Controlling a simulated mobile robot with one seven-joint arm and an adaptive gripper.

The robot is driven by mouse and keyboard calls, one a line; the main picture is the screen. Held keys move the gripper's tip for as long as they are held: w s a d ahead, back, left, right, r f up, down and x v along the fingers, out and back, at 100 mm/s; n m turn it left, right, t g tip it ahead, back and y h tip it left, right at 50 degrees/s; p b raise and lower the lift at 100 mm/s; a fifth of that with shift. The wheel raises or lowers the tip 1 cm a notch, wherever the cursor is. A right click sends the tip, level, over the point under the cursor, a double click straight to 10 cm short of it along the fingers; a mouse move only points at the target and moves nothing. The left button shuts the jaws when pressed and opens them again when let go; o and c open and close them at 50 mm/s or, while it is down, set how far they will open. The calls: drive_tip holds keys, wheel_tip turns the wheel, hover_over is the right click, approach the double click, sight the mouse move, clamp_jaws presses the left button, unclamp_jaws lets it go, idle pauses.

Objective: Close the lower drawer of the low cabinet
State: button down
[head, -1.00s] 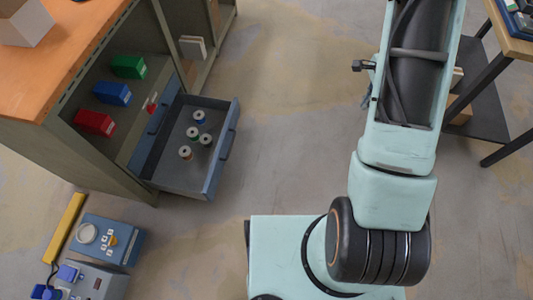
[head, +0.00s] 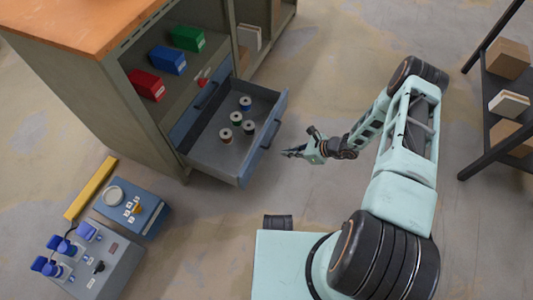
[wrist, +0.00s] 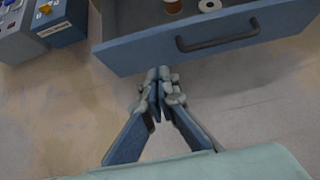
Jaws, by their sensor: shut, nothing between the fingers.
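The low cabinet (head: 85,95) has an orange-brown top and grey-green sides. Its lower drawer (head: 217,156) is pulled out and holds several small spools (head: 237,118). The drawer's blue-grey front (head: 262,150) has a dark bar handle, which shows in the wrist view (wrist: 218,38). A second blue drawer front (head: 195,108) sits above it, closed. My gripper (head: 290,153) is shut and empty, just in front of the drawer front. In the wrist view my gripper (wrist: 157,75) points at the lower edge of the drawer front, left of the handle. I cannot tell whether it touches.
Red (head: 146,84), blue (head: 168,60) and green (head: 187,39) boxes stand on the cabinet shelf. Blue-grey socket boxes (head: 130,208) and a yellow bar (head: 90,188) lie on the floor at left. A dark rack (head: 485,100) with cartons stands at right. Floor between is clear.

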sight(256, 151)
drive_tip(key=b+x, duration=0.1)
drive_tip(key=x, duration=0.3)
drive_tip(key=a+r+b+x, duration=0.1)
drive_tip(key=x, duration=0.3)
drive_tip(key=b+x, duration=0.1)
drive_tip(key=x, duration=0.3)
drive_tip(key=shift+w+a+r, duration=0.2)
drive_tip(key=shift+a+r, duration=0.05)
drive_tip(key=shift+r, duration=0.05)
drive_tip(key=shift+w+a+r+b, duration=0.1)
drive_tip(key=shift+w+a+b, duration=0.05)
drive_tip(key=shift+a+b, duration=0.15)
drive_tip(key=shift+a, duration=0.1)
